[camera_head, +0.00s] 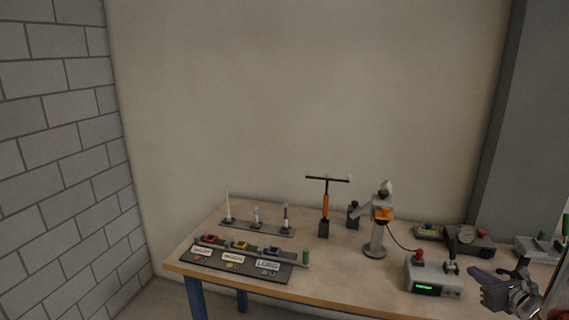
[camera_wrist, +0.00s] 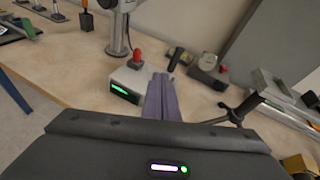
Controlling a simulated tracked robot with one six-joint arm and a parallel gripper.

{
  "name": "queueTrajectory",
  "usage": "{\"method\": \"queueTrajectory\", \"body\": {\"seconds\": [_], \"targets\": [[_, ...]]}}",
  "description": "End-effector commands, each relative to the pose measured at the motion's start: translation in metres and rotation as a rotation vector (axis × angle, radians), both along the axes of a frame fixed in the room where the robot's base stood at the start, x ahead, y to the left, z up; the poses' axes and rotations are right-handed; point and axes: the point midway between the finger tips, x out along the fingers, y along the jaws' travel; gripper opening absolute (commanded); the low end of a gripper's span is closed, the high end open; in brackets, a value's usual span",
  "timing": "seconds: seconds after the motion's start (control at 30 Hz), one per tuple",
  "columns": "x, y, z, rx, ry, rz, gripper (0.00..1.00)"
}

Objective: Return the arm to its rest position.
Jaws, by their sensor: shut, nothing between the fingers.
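My gripper (camera_head: 476,272) shows at the lower right of the head view, over the right part of the table. It is shut, with its purple fingers together and nothing between them. In the wrist view the purple fingers of my gripper (camera_wrist: 162,84) point away from the camera, apparently above the tabletop. They partly overlap a grey box with a green display (camera_wrist: 127,86). The same grey box (camera_head: 434,280) stands just left of my gripper in the head view. Most of my arm is outside the head view.
The wooden table (camera_head: 330,275) carries a labelled tray (camera_head: 235,264), a rack with upright pieces (camera_head: 257,229), an orange-handled T-shaped tool (camera_head: 325,205) and a grey stand (camera_head: 376,240). A gauge device (camera_head: 467,238) stands behind my gripper. Bare tabletop lies at the middle front.

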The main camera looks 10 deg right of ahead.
Motion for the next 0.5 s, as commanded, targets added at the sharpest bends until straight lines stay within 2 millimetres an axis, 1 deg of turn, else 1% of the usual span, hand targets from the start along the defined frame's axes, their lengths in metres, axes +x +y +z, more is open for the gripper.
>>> {"method": "queueTrajectory", "body": {"seconds": [0.03, 0.1, 0.17, 0.2, 0.27, 0.3, 0.37, 0.4, 0.47, 0.5], "targets": [[-0.003, 0.013, -0.012, -0.024, 0.043, 0.048, 0.0], [-0.008, 0.032, -0.022, -0.077, 0.101, 0.125, 0.0], [-0.011, 0.051, -0.027, -0.128, 0.149, 0.201, 0.0], [-0.012, 0.065, -0.029, -0.163, 0.179, 0.254, 0.0], [-0.013, 0.088, -0.032, -0.218, 0.222, 0.339, 0.0], [-0.014, 0.103, -0.032, -0.256, 0.248, 0.396, 0.0], [-0.015, 0.127, -0.032, -0.315, 0.286, 0.487, 0.0], [-0.016, 0.143, -0.031, -0.356, 0.309, 0.547, 0.0], [-0.018, 0.167, -0.03, -0.421, 0.342, 0.641, 0.0], [-0.02, 0.183, -0.029, -0.463, 0.363, 0.704, 0.0]]}}
